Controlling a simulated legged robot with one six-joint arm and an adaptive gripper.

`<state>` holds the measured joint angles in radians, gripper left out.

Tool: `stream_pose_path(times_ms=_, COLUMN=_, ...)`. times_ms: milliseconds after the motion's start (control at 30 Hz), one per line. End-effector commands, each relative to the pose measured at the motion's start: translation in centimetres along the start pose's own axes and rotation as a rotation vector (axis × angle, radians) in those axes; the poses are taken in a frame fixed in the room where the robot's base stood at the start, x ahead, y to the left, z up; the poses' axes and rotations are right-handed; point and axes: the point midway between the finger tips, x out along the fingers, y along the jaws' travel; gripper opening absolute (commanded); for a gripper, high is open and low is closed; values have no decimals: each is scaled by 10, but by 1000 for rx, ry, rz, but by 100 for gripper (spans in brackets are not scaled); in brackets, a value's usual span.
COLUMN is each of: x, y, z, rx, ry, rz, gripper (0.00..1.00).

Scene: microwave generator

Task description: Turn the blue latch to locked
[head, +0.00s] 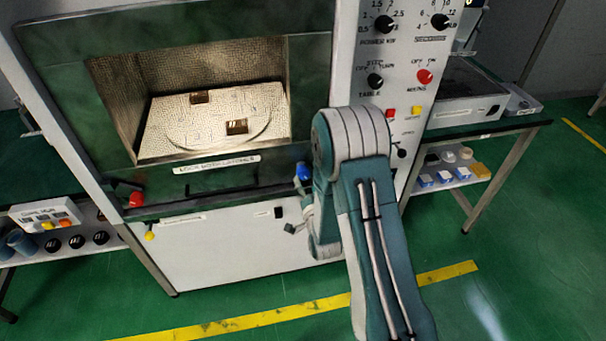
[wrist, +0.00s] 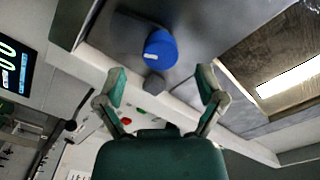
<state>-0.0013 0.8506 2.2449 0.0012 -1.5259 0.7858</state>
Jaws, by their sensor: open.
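The blue latch (head: 303,171) is at the right lower edge of the microwave's open front, just left of my arm in the head view. In the wrist view the blue latch (wrist: 160,48) shows as a round blue knob with a small pale mark, and a small grey piece (wrist: 154,86) is just below it. My gripper (wrist: 162,84) is open, with one finger on each side of the grey piece. The blue knob appears beyond the fingertips, between their lines, with no visible contact. In the head view my arm hides most of the gripper.
A red latch (head: 136,198) and a yellow knob (head: 150,235) are at the left of the front. A dark knob (head: 290,228) is below the blue latch. The control panel (head: 400,70) rises at right.

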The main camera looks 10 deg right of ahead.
Motion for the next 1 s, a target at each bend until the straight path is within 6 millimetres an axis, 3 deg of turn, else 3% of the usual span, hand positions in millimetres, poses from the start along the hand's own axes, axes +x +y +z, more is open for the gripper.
stream_pose_path(times_ms=233, x=37, y=0, z=0, rx=-1, ry=1, rz=-1, gripper=88)
stream_pose_path(times_ms=600, x=45, y=0, z=0, rx=-1, ry=-1, rz=1, gripper=88)
stream_pose_path(times_ms=633, x=45, y=0, z=0, rx=-1, ry=-1, rz=1, gripper=84)
stream_pose_path(times_ms=800, x=45, y=0, z=0, rx=-1, ry=0, rz=1, gripper=8)
stream_pose_path(times_ms=1000, x=45, y=0, z=0, rx=-2, ry=0, rz=1, gripper=6)
